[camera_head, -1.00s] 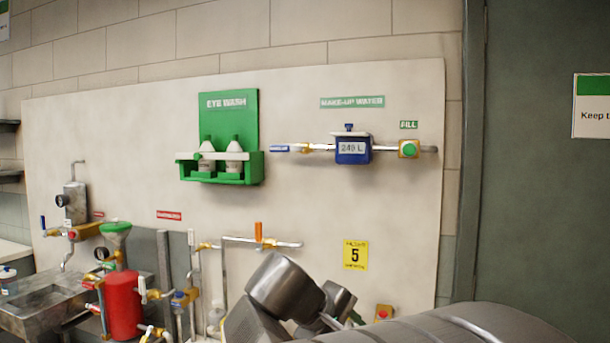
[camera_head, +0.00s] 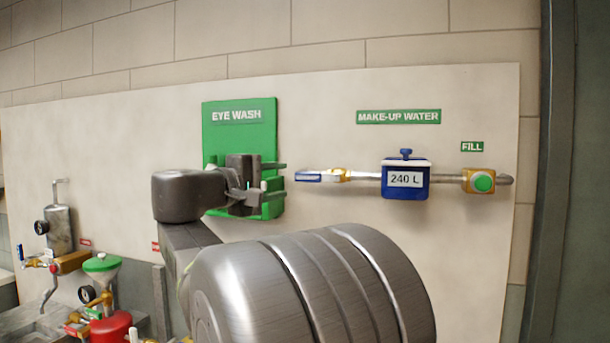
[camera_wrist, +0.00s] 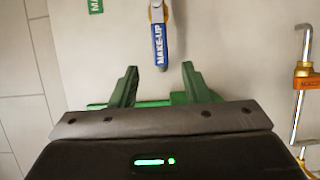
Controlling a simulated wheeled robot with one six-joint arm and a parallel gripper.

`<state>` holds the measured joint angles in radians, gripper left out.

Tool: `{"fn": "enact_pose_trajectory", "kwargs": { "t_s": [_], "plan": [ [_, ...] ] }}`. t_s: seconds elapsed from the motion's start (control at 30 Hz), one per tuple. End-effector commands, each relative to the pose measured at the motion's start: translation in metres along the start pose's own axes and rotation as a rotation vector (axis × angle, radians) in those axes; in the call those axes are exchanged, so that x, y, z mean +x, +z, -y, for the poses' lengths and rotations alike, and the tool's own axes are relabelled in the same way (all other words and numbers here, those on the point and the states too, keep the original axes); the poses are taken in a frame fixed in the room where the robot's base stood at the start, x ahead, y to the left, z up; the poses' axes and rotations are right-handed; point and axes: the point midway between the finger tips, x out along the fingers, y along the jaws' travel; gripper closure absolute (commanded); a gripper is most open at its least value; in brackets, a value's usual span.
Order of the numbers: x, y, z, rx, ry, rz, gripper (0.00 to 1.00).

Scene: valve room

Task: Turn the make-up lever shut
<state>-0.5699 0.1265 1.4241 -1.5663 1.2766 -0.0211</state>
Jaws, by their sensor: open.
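The make-up lever (camera_head: 309,176) has a blue handle lying level, in line with the pipe, with its free end to the left. Its brass valve body (camera_head: 337,175) is at the handle's right end. My gripper (camera_head: 278,181) is open and empty just left of the handle's free end, in front of the eye wash station. In the wrist view, the lever handle (camera_wrist: 159,45), lettered MAKE-UP, points toward the gap between my open fingers (camera_wrist: 159,68). It lies centred just beyond the fingertips, and I see no contact.
The green eye wash holder (camera_head: 238,125) is behind my gripper, partly hidden. Right of the lever are a blue 240 L meter (camera_head: 405,180) and the green fill button (camera_head: 483,182).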

Motion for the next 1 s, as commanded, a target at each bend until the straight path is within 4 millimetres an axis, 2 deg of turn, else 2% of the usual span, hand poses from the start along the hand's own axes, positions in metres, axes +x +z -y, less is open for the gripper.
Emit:
{"fn": "enact_pose_trajectory", "kwargs": {
  "t_s": [0.03, 0.3, 0.5, 0.7, 0.93, 0.97, 1.0],
  "plan": [
    [0.011, 0.002, -0.002, -0.001, -0.001, 0.006, 0.57],
    [0.059, 0.002, -0.002, -0.001, -0.001, 0.005, 0.57],
    [0.084, 0.001, -0.001, -0.001, -0.002, 0.003, 0.57],
    [0.094, 0.001, 0.0, 0.001, -0.001, 0.001, 0.57],
    [0.094, 0.001, 0.0, 0.0, -0.001, 0.0, 0.57],
    [0.094, 0.001, 0.0, 0.0, -0.001, 0.0, 0.59],
    [0.094, 0.001, 0.0, 0.0, -0.001, 0.0, 0.67]
  ]
}}
